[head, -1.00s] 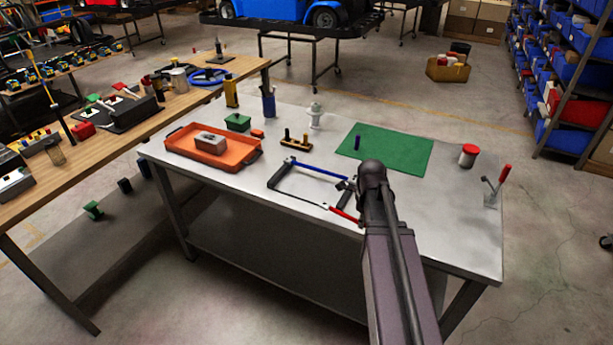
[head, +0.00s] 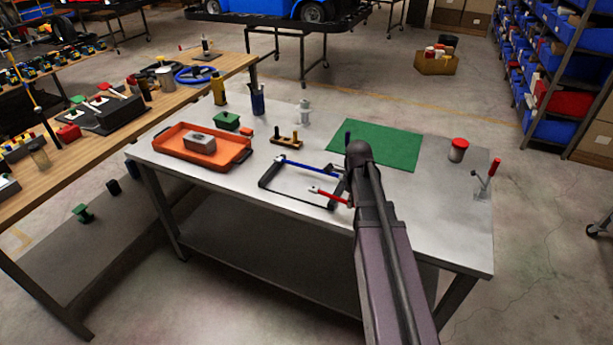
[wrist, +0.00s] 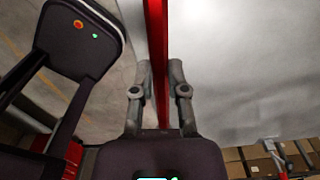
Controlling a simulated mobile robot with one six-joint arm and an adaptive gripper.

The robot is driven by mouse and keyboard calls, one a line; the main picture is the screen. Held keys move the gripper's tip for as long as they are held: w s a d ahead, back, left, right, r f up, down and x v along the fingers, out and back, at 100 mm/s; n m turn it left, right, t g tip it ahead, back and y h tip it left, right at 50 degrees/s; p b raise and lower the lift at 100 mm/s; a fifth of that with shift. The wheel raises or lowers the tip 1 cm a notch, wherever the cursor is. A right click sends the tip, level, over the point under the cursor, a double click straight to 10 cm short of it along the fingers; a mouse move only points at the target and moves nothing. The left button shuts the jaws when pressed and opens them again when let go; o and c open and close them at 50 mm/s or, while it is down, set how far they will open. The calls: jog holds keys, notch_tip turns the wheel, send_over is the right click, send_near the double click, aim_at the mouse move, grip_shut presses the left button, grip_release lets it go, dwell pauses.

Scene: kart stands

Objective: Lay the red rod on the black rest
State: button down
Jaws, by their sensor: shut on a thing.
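The red rod (head: 327,194) is in my gripper (wrist: 160,92), whose fingers are shut on it. In the wrist view the red rod (wrist: 157,50) runs lengthwise between the fingers and beyond them. I cannot tell whether the rod touches the rest. A blue rod (head: 310,168) lies along the rest's far side. My arm hides the red rod's right end and most of the gripper in the head view.
The steel table (head: 440,215) also holds an orange tray (head: 180,153) with a grey block, a wooden peg block (head: 286,141), a green mat (head: 395,150), a red-lidded jar (head: 458,152) and a red-handled tool (head: 493,168). The front right is clear.

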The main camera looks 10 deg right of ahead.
jog(key=w+d+r+n+p, duration=0.1)
jog(key=w+d+r+p, duration=0.1)
jog(key=w, duration=1)
jog(key=shift+r, duration=0.15)
jog(key=shift+a, duration=0.15)
jog(key=w+a, duration=0.1)
jog(key=a, duration=0.3)
jog(key=w+a+f+b, duration=0.1)
jog(key=w+a, duration=0.1)
jog(key=a, duration=0.3)
jog(key=w+a, duration=0.1)
jog(key=a, duration=0.3)
jog(key=shift+w+a+f, duration=0.2)
jog(key=shift+a, duration=0.2)
jog(key=shift+w+a+f+b, duration=0.1)
jog(key=shift+w+a+b, duration=0.15)
jog(key=shift+a, duration=0.35)
notch_tip(320, 180, down, 4)
jog(key=b, duration=0.3)
jog(key=shift+r+b, duration=0.25)
jog(key=shift+b, duration=0.1)
jog(key=shift+f, duration=0.15)
jog(key=c, duration=0.6)
grip_release()
jog(key=shift+c, duration=0.2)
